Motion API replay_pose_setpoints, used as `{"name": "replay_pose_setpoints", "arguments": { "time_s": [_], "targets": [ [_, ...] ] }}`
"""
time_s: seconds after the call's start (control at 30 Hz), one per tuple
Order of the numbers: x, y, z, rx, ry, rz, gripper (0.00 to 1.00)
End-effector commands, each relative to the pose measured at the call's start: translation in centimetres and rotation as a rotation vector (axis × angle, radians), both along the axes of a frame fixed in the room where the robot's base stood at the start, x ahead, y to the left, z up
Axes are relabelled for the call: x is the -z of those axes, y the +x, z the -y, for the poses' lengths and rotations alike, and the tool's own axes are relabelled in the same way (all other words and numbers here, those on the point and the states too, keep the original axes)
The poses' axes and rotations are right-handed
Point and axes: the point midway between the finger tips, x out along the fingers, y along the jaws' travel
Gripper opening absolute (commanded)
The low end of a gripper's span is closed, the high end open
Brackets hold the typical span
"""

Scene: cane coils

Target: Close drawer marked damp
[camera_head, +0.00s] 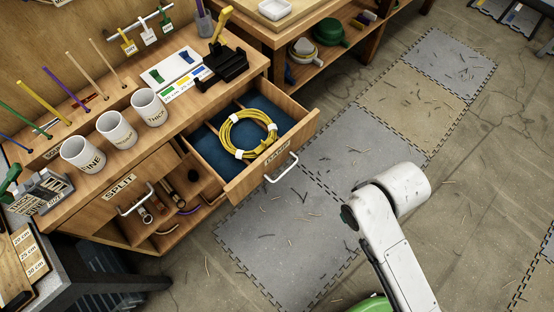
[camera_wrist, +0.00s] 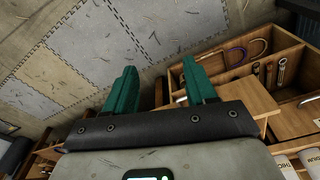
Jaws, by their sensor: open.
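The drawer marked damp (camera_head: 312,118) is pulled out of the wooden workbench in the head view. Its front, with a label and a pale bar handle (camera_head: 281,168), faces the floor mats. A yellow cane coil (camera_head: 228,131) with white ties lies in it on a dark blue lining. In the wrist view my gripper (camera_wrist: 159,70) is open, its two green fingers apart with nothing held between them. The head view shows my white arm at lower right, but not my fingers. I cannot tell how far they are from the handle.
Beside the damp drawer is a shut drawer marked split (camera_head: 105,199), above an open shelf of rods and coils, also in the wrist view (camera_wrist: 262,70). White cups (camera_head: 150,107) and a black clamp (camera_head: 222,68) stand on the bench.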

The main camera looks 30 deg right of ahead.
Motion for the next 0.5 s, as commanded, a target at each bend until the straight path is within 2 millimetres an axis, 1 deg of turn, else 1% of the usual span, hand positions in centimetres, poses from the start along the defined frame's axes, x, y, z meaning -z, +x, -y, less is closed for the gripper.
{"name": "replay_pose_setpoints", "arguments": {
  "time_s": [0.03, 0.07, 0.13, 0.17, 0.27, 0.3, 0.4, 0.5],
  "targets": [
    [0.5, 0.4, 0.0, 0.027, 0.015, 0.012, 0.51],
    [0.8, 0.8, 0.0, 0.051, 0.031, 0.025, 0.48],
    [2.0, 2.3, -0.1, 0.145, 0.088, 0.069, 0.41],
    [2.6, 3.2, 0.0, 0.199, 0.121, 0.094, 0.38],
    [4.6, 6.7, 0.5, 0.425, 0.260, 0.195, 0.28],
    [5.1, 8.2, 1.0, 0.521, 0.320, 0.238, 0.25],
    [6.1, 11.5, 2.6, 0.749, 0.469, 0.334, 0.15],
    [6.4, 13.9, 4.5, 0.936, 0.598, 0.412, 0.06]
  ]
}}
